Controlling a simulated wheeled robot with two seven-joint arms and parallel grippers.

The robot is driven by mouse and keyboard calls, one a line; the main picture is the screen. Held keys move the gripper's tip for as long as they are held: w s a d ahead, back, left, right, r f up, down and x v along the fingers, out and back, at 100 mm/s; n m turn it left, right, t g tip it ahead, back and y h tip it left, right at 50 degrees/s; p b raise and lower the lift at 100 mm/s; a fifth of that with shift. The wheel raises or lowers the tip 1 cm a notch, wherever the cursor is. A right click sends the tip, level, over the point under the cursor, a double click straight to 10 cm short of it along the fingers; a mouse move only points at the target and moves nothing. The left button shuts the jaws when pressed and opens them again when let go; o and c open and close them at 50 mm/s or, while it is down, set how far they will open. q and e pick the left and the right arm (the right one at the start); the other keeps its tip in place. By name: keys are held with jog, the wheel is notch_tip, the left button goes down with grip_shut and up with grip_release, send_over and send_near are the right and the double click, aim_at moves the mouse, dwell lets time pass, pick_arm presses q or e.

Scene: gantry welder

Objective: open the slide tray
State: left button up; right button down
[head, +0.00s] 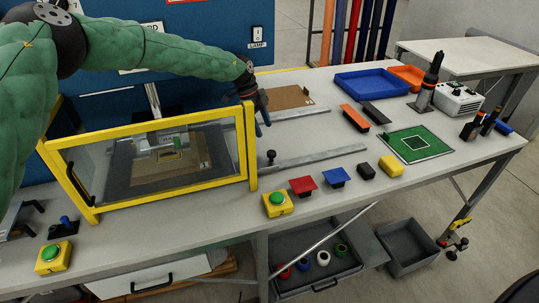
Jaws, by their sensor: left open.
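The slide tray seems to be the dark grey plate (122,187) inside the yellow-framed enclosure (150,139), seen through its clear front panel. A brown piece lies on it. Two metal rails, a far one (300,115) and a near one (318,155), run right from the enclosure. A black knob (271,157) stands by the near rail, just right of the yellow post; I cannot tell what it is fixed to. My left gripper (264,112) is open and empty, pointing down beyond the enclosure's right post, apart from the knob. My right gripper is not in view.
Green-button yellow boxes stand at the front, one right of the enclosure (277,204) and one left (53,257). Red (303,186) and blue (337,177) blocks line the front edge. A brown board (285,97) lies at the back. Table space between the rails is clear.

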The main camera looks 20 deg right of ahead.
aim_at(271, 152)
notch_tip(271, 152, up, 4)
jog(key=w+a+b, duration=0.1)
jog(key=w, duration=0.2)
pick_arm(q)
jog(key=shift+w+a+p+x, duration=0.15)
jog(key=shift+p+x, duration=0.6)
jog(key=shift+x, duration=1.75)
jog(key=shift+w+a+p+x, duration=0.15)
jog(key=shift+p+x, duration=0.6)
jog(key=shift+x, duration=1.75)
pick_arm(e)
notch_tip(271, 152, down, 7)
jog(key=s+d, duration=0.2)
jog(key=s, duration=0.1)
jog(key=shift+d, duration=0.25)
pick_arm(q)
jog(key=shift+f, duration=0.15)
grip_shut()
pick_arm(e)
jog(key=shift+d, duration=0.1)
